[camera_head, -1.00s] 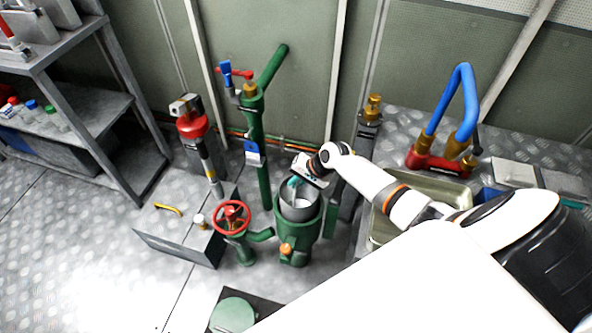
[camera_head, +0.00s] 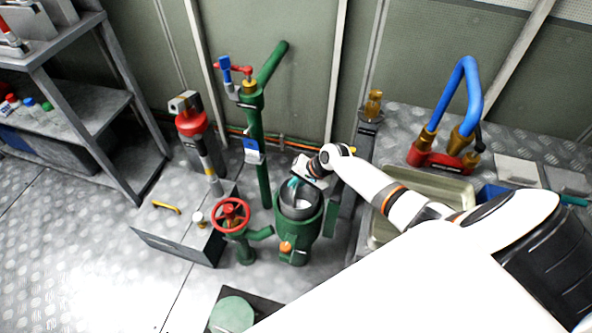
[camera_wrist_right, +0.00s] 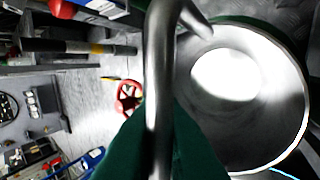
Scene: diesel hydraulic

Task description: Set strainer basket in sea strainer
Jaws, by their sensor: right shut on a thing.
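The green sea strainer (camera_head: 293,246) stands open-topped on the floor plates in the head view. The grey metal strainer basket (camera_head: 300,198) sits in its mouth, with its rim around the level of the strainer's top. My right gripper (camera_head: 295,184) is over the basket and shut on its handle. In the right wrist view the handle bar (camera_wrist_right: 160,90) crosses in front of the green fingers, and the basket's bright round inside (camera_wrist_right: 255,95) shows at right. How deep the basket sits is hard to tell. My left gripper is not in view.
A red handwheel valve (camera_head: 231,215) stands just left of the strainer, and a tall green pipe (camera_head: 262,150) rises behind it. A round green lid (camera_head: 232,314) lies in front on a dark mat. A metal tray (camera_head: 437,186) is at right, partly behind my arm.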

